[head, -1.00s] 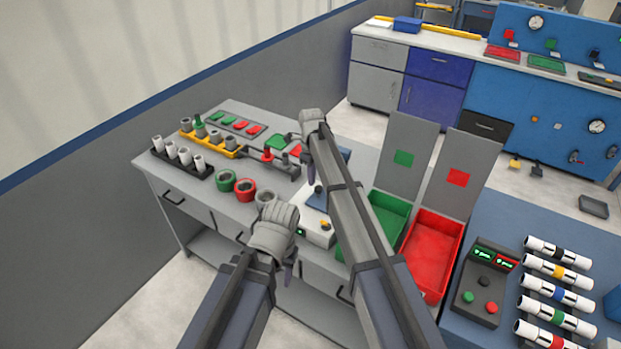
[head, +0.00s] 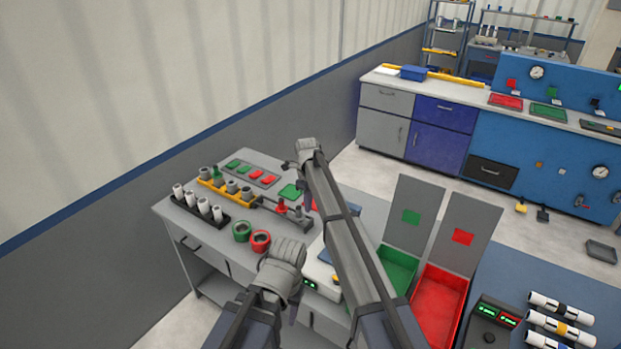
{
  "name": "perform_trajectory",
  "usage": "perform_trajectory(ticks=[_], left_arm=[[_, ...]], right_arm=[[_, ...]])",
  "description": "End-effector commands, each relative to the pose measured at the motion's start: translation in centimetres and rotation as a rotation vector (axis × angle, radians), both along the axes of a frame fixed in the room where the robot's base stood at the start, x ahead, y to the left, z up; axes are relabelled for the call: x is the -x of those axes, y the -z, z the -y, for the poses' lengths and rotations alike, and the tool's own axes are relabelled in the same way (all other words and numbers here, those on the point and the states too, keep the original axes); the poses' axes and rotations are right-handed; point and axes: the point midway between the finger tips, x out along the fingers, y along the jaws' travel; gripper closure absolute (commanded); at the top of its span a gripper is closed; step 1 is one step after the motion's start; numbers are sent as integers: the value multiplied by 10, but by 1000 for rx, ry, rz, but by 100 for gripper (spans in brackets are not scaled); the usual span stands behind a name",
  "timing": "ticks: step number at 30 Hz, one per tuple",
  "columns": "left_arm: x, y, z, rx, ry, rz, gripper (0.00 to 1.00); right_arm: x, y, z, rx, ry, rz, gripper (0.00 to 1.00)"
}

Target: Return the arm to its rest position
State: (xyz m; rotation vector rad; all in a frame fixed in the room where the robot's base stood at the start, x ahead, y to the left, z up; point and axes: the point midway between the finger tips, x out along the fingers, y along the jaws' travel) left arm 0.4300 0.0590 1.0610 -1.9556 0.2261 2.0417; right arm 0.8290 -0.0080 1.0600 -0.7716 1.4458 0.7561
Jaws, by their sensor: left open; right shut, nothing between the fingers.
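My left gripper (head: 285,262) is the lower one, in front of the grey workbench (head: 190,245) near its front edge; it is open, though its fingertips are hard to make out. My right gripper (head: 303,158) is farther away, over the back part of the bench; it is shut with nothing in it. Its long grey arm crosses the middle of the head view and hides part of the bench. A green ring (head: 242,231) and a red ring (head: 261,241) lie on the bench just left of my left gripper.
A black rack (head: 205,212) of white pipes and a yellow rack (head: 232,192) of grey parts stand at the bench's left. A white device (head: 317,275) sits between my arms. Green (head: 398,268) and red (head: 440,300) bins are right of my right arm.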

Motion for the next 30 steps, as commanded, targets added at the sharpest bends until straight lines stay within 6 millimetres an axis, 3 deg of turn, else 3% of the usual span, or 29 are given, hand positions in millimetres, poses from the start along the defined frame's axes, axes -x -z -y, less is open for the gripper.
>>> perform_trajectory(ticks=[4,7,15,24,30], left_arm=[[0,0,0,0,0,0,50],[0,0,0,0,0,0,50],[0,0,0,0,0,0,50],[0,0,0,0,0,0,50],[0,0,0,0,0,0,50]], right_arm=[[8,0,5,0,-31,1,100],[31,0,19,-3,-147,3,100],[132,0,79,-4,-764,18,100],[243,0,130,18,-1479,32,100],[291,0,148,35,-1808,34,100]])
